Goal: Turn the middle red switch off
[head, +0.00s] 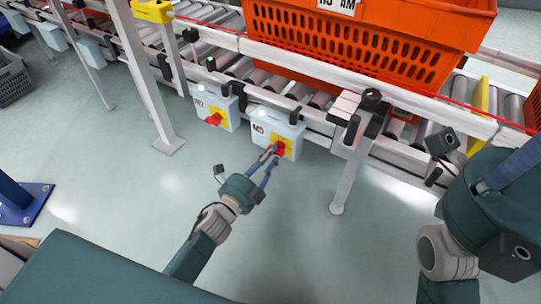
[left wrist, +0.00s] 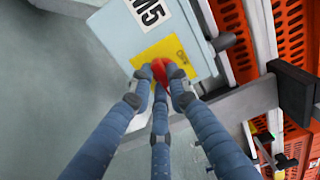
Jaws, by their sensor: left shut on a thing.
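The red switch (head: 279,149) sits on a yellow plate on a pale blue box (head: 262,131) labelled M5, under the conveyor. My left gripper (head: 272,154) reaches up to it from below, with its blue fingers closed around the switch. In the left wrist view the fingertips (left wrist: 160,75) press together on the red knob (left wrist: 159,68), which they partly cover. The knob's exact turn angle is hard to tell. My right gripper (head: 520,165) is at the right edge, far from the box, with its fingertips cut off by the frame.
A second pale blue box (head: 228,108) with a red switch (head: 213,119) hangs just left. The roller conveyor (head: 320,100) with an orange tote (head: 360,50) runs above. A metal support leg (head: 347,180) stands to the right. The floor below is clear.

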